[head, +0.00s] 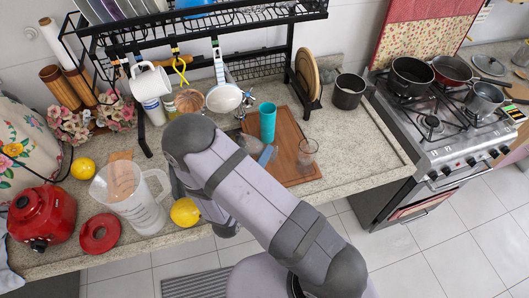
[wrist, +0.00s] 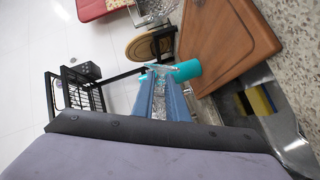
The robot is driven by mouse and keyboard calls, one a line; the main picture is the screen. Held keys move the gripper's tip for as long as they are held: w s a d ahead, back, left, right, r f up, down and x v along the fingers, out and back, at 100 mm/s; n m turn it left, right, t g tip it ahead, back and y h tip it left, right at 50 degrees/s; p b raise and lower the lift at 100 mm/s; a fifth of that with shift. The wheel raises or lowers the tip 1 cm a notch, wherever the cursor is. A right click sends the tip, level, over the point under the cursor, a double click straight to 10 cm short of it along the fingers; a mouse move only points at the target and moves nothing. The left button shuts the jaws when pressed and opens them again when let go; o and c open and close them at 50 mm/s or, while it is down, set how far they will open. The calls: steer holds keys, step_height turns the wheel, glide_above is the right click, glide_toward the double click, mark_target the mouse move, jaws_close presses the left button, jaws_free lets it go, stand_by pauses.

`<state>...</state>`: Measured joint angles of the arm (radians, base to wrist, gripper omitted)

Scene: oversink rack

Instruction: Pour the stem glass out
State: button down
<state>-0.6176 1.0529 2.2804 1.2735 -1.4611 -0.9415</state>
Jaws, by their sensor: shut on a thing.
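My gripper (wrist: 162,80) has blue fingers, closed around a clear, shiny thing that looks like the stem glass (wrist: 161,103). Only a part of the glass shows between the fingers, so its tilt and what it holds cannot be told. In the head view my arm hides most of the gripper; a blue finger (head: 266,155) shows at the left edge of the cutting board.
A teal cup (head: 267,122) stands on the wooden cutting board (head: 290,168), close beyond my fingertips. A metal sink edge (wrist: 290,135) and a yellow item (wrist: 262,100) lie beside the gripper. The black rack (head: 200,30) stands behind. A measuring jug (head: 128,195) and lemon (head: 185,211) stand left.

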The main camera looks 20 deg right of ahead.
steer(key=shift+r+m, duration=0.1)
steer(key=shift+m, duration=0.4)
steer(key=p, duration=0.2)
steer(key=shift+r+p, duration=0.2)
steer(key=shift+p, duration=0.15)
steer(key=shift+f, duration=0.2)
steer(key=shift+a+f+m+y+b, duration=0.1)
steer(key=shift+f+m+y+b, duration=0.15)
steer(key=shift+m+y+b, duration=0.8)
steer(key=shift+a+f+m+y+b, duration=0.15)
steer(key=shift+m+y, duration=0.55)
steer(key=shift+m, duration=1.05)
steer(key=shift+a+f+m+y+b, duration=0.1)
steer(key=shift+f+m+y+b, duration=0.3)
steer(key=shift+m+y, duration=0.75)
steer(key=shift+r+m+h, duration=0.15)
steer(key=shift+m+h, duration=0.1)
steer(key=shift+h, duration=0.05)
